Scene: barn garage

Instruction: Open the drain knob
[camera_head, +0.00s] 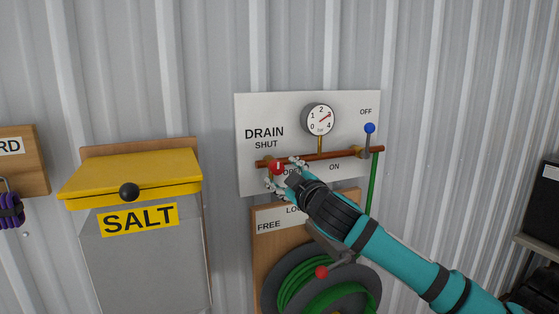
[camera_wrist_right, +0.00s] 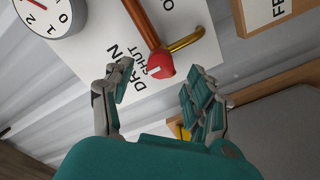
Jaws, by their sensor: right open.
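The red drain knob (camera_head: 277,167) sits at the left end of a copper pipe (camera_head: 330,155) on a white panel, below the words DRAIN and SHUT. My right gripper (camera_head: 283,174) is at the knob and partly covers it and the OPEN label. In the right wrist view the red knob (camera_wrist_right: 159,65) shows between and beyond the fingertips of my right gripper (camera_wrist_right: 158,88). The fingers are spread apart, with a gap on each side of the knob; I see no clear contact. A white mark shows on the knob. My left gripper is not in view.
A gauge (camera_head: 319,119) and a blue-tipped lever (camera_head: 369,129) are on the panel (camera_head: 250,105). A green hose reel (camera_head: 282,284) with a red-knobbed crank hangs below. A yellow-lidded SALT bin (camera_head: 135,175) stands to the left. Corrugated wall lies behind.

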